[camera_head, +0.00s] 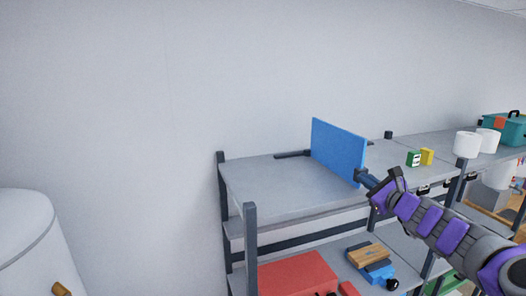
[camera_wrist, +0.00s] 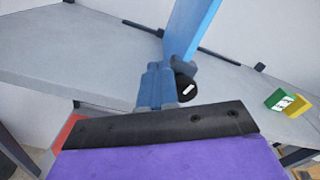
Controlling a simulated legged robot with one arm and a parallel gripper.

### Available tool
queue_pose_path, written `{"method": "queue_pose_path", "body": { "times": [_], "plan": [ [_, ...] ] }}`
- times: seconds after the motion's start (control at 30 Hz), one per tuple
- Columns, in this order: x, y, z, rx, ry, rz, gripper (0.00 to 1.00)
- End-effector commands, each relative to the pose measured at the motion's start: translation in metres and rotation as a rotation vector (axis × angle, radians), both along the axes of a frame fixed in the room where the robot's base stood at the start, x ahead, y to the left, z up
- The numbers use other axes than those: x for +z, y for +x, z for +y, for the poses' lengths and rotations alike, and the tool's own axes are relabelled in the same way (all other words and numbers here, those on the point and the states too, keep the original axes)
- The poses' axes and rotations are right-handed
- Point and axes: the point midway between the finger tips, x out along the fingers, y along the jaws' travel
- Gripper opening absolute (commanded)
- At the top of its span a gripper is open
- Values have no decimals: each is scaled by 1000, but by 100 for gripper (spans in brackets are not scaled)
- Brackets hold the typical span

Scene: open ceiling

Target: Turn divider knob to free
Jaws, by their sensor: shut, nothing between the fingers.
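The blue divider (camera_head: 338,151) stands upright across the top shelf; its lower end also shows in the wrist view (camera_wrist: 190,27). A round black knob (camera_wrist: 187,88) with a short white, slightly slanted mark is at the divider's near lower end. My gripper (camera_head: 362,177) is at that near edge. In the wrist view my gripper (camera_wrist: 160,72) is shut and empty, just left of the knob and very close to it; I cannot tell whether they touch. The knob cannot be made out in the head view, where my gripper is in front of that place.
The grey top shelf (camera_head: 262,183) is bare left of the divider. A green box (camera_head: 413,159) and a yellow box (camera_head: 427,156) stand right of it, with white rolls (camera_head: 467,144) beyond. A red box (camera_head: 298,274) is on the lower shelf. A white tank (camera_head: 27,235) stands left.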

Motion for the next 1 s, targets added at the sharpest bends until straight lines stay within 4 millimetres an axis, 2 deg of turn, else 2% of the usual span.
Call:
{"method": "queue_pose_path", "body": {
  "times": [0.17, 0.67, 1.0],
  "plan": [
    [2, -5, 0, -1, 1, 0, 0],
    [2, -52, -18, 0, 0, -1, 0],
    [1, -56, -18, 2, 1, 0, 0]
  ]
}}
